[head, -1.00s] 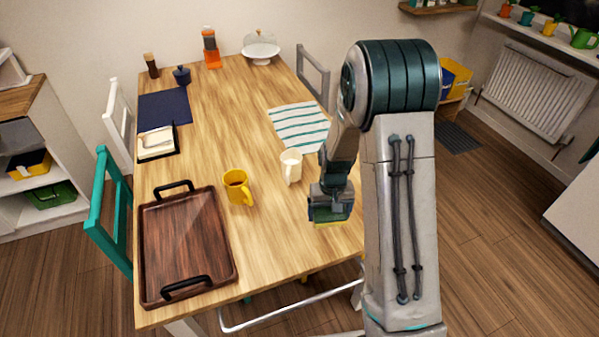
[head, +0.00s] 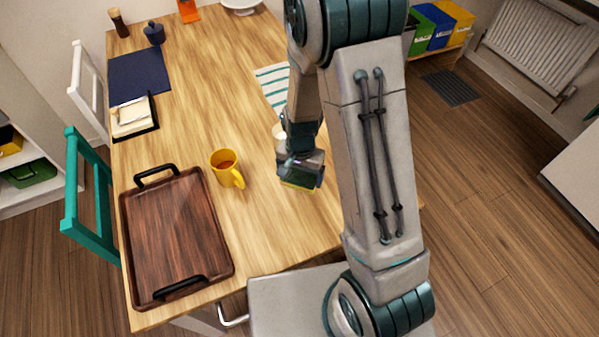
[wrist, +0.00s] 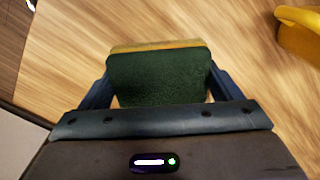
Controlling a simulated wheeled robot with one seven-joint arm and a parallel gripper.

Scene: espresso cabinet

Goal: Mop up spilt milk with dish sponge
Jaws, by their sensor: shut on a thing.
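My gripper (head: 301,172) is over the near right part of the wooden table. It is shut on the dish sponge (wrist: 158,78), which has a dark green face and a yellow layer along its far edge. In the head view only a yellow strip of the sponge (head: 300,186) shows under the gripper. I cannot tell whether the sponge touches the table. No spilt milk is clearly visible on the table; my arm hides part of the surface.
A yellow mug (head: 226,168) stands left of my gripper, and a white mug (head: 279,133) is partly hidden behind it. A brown tray (head: 228,258) with black handles lies at the near left. A striped cloth (head: 271,84) lies farther back. Bare table (head: 205,90) shows in the middle.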

